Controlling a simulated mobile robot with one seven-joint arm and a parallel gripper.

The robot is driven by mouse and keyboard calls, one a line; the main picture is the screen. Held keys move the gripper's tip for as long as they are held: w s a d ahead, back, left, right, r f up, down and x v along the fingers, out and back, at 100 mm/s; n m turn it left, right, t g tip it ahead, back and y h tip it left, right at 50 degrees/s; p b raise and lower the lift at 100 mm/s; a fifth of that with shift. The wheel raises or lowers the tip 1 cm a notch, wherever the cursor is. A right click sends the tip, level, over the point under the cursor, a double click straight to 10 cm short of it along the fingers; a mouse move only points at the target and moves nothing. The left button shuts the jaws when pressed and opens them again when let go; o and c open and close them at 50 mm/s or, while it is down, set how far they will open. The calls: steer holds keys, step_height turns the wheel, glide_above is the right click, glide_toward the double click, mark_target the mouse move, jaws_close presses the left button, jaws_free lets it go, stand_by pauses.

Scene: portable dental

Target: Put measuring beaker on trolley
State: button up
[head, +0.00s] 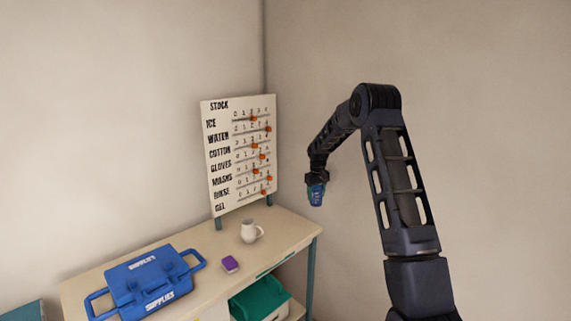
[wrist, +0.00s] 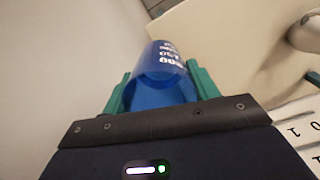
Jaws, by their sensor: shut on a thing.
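My gripper (head: 317,182) is shut on a blue measuring beaker (head: 316,196) with pale markings. It holds the beaker in the air, to the right of the stock board and above the level of the tabletop. In the wrist view the beaker (wrist: 165,75) sits between the green fingers, one on each side. A pale-topped table with teal legs (head: 290,232), which may be the trolley, stands below and to the left; its top also shows in the wrist view (wrist: 225,50).
A white mug (head: 250,232), a purple block (head: 230,264) and a blue supplies case (head: 150,282) stand on the tabletop. A stock board (head: 238,155) rises at its back. A green-lidded box (head: 262,298) is below the top. The top's right end looks clear.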

steer(key=s+d+f+m, duration=0.6)
steer(key=s+d+m, duration=0.3)
steer(key=d+m, duration=0.3)
step_height(320, 180, up, 14)
steer(key=n, duration=0.6)
glide_above(247, 256)
step_height(247, 256, down, 20)
steer(key=shift+s+r, duration=0.1)
steer(key=shift+s, duration=0.05)
steer(key=o, duration=1)
steer(key=shift+f, duration=0.2)
steer(key=shift+o, duration=0.2)
steer(key=shift+r, duration=0.1)
